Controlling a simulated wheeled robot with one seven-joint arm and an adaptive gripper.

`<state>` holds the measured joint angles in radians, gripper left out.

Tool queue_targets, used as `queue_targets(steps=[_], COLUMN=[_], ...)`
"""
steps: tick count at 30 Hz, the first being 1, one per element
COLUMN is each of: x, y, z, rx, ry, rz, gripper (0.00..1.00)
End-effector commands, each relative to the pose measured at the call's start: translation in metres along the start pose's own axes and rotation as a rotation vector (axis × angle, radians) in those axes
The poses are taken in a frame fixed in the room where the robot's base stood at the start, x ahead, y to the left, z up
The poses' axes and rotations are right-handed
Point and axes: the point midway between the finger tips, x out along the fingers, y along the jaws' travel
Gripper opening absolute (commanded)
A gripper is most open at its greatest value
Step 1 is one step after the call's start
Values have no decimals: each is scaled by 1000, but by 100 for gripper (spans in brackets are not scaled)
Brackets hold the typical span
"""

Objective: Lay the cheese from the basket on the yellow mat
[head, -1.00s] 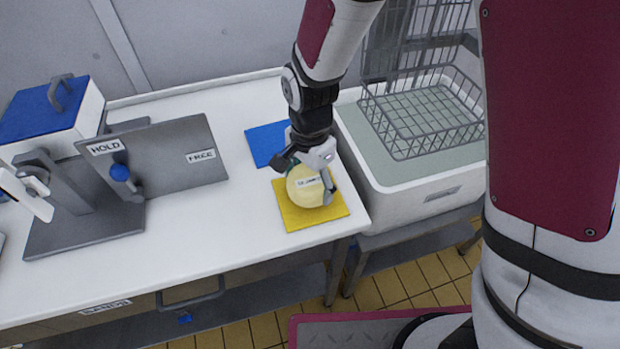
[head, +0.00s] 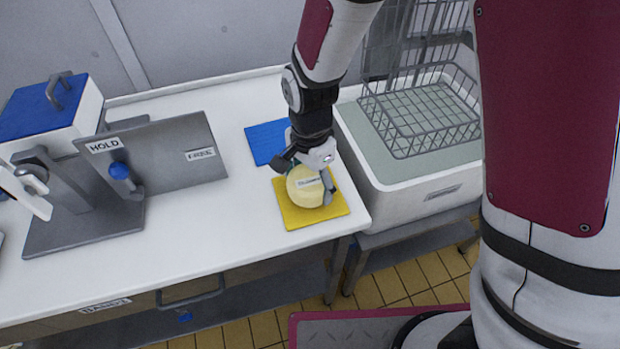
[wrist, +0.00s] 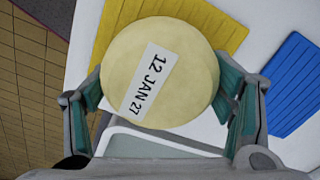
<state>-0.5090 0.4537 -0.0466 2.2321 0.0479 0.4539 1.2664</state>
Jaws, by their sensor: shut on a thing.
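The cheese (head: 304,190) is a round pale yellow wheel with a white label. In the wrist view the cheese (wrist: 160,60) reads "12 JAN 27". My gripper (head: 309,183) is shut on the cheese, with green finger pads on both its sides in the wrist view (wrist: 165,95). The cheese is over the yellow mat (head: 290,217); I cannot tell whether it touches the mat. The wire basket (head: 420,115) stands empty at the right. The yellow mat also shows behind the cheese in the wrist view (wrist: 215,22).
A blue mat (head: 266,140) lies behind the yellow mat. A white tub (head: 400,205) stands right of the worktop under the basket.

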Motion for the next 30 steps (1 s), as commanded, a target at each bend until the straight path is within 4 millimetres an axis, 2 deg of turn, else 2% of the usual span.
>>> queue_targets(steps=[25, 26, 29, 30], x=[8, 8, 8, 8], y=[0, 0, 0, 0], z=[0, 0, 0, 0], rx=[0, 0, 0, 0], ry=[0, 0, 0, 0], rz=[-1, -1, -1, -1], gripper=[33, 78, 99, 99])
